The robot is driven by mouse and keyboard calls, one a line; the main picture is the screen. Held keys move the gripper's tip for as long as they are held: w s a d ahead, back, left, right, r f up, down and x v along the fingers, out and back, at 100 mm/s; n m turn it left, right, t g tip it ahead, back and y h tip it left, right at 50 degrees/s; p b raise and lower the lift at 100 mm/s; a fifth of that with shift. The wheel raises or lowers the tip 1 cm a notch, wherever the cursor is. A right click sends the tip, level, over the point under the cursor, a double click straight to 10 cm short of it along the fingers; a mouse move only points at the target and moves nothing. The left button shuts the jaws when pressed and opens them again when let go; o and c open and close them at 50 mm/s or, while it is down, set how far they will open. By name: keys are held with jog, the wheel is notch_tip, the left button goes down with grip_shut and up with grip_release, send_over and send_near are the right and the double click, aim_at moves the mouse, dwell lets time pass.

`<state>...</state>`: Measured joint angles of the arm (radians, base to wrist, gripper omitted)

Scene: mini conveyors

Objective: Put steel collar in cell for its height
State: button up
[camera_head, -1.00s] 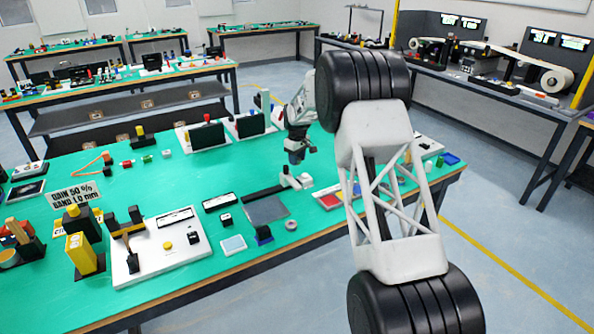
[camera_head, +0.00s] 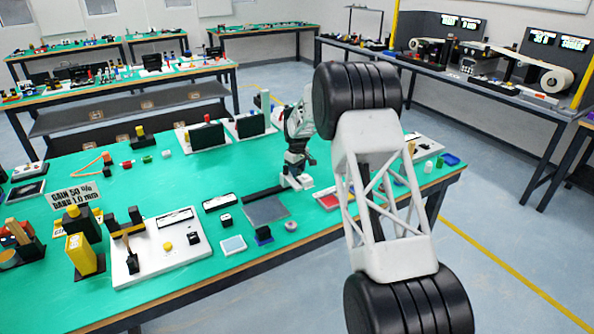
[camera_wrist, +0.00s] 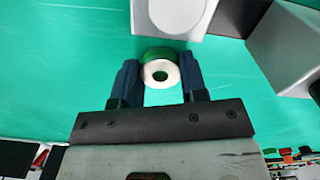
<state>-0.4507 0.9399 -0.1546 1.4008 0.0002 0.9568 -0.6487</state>
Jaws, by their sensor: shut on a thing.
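My gripper (camera_wrist: 159,66) is shut on a pale ring, the steel collar (camera_wrist: 147,72), in the wrist view. One dark blue finger presses each side of it. Its upper outer side looks green, and green shows through its hole. In the head view my gripper (camera_head: 296,160) is low over a small white stand (camera_head: 300,182) on the green table; the held collar is too small to make out there. A panel with red and blue areas (camera_head: 326,198) lies right of the stand, partly hidden behind my arm. I cannot make out the height cells.
A grey block (camera_wrist: 285,45) and another grey body (camera_wrist: 176,14) are close ahead of the fingers. A grey mat (camera_head: 266,210), a small ring (camera_head: 291,225) and a white control board (camera_head: 150,262) are nearer the front.

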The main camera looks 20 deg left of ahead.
jog(key=shift+f, duration=0.1)
dwell(0.3)
jog(key=o, duration=1)
notch_tip(320, 180, up, 12)
jog(key=shift+r, duration=0.15)
dwell(0.7)
